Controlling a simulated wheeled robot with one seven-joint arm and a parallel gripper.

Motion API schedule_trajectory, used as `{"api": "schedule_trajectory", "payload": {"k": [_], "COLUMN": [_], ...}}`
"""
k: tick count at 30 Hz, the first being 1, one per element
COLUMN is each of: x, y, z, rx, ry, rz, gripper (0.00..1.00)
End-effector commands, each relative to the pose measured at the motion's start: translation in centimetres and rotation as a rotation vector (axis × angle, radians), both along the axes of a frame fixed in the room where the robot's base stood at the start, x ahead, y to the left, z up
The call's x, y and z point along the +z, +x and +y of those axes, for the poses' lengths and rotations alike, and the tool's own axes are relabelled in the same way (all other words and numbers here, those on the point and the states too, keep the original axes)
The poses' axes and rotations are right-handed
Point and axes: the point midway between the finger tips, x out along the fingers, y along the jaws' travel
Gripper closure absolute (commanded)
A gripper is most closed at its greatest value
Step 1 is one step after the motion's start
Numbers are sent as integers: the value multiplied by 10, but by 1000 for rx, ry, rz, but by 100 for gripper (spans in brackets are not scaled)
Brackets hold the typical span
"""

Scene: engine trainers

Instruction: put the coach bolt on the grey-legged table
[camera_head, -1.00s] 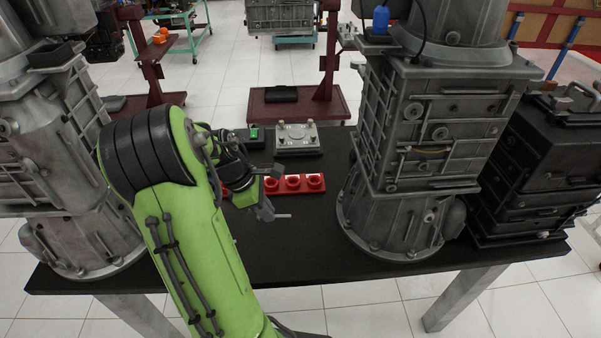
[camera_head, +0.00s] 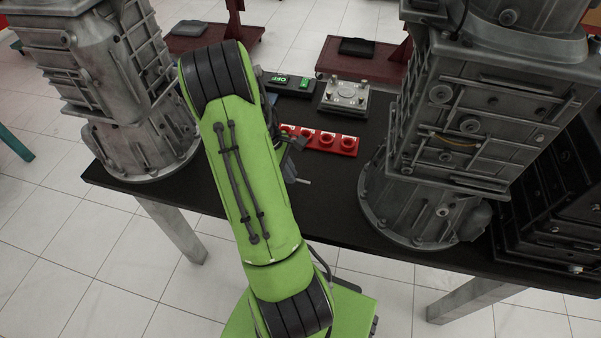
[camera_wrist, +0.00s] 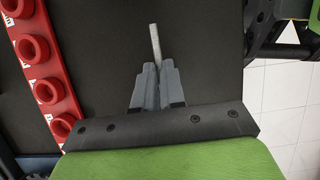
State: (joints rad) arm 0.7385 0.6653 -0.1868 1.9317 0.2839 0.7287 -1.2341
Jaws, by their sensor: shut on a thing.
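The coach bolt (camera_wrist: 155,44) is a thin pale grey rod held in my gripper (camera_wrist: 152,72). In the wrist view the two grey fingers are shut on it, and its free end points away from them over the black surface. Its head is not visible. In the head view only the bolt's tip (camera_head: 304,181) shows, to the right of my gripper (camera_head: 291,170), which is partly hidden by my green arm. The grey-legged table (camera_head: 325,215) has a black top and lies under them. I cannot tell whether the bolt touches it.
A red holder (camera_head: 348,145) with several round sockets lies close behind the gripper. A metal plate fixture (camera_head: 344,96) and a black box with green switches (camera_head: 284,82) stand farther back. Large grey engine housings stand left (camera_head: 135,90) and right (camera_head: 425,195). The front middle is clear.

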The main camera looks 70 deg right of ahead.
Motion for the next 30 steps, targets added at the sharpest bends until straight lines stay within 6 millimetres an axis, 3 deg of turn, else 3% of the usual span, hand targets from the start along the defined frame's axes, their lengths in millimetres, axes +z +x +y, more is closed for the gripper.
{"api": "schedule_trajectory", "payload": {"k": [7,17,18,22,30], "x": [-40,-42,-42,-41,-40], "y": [-1,-1,-1,-1,-1], "z": [0,-1,-1,-1,-1], "rx": [-2,-1,-1,-1,-1], "ry": [0,-3,-2,-2,-2], "rz": [1,0,-1,-1,-1], "gripper": [100,100,86,66,65]}}
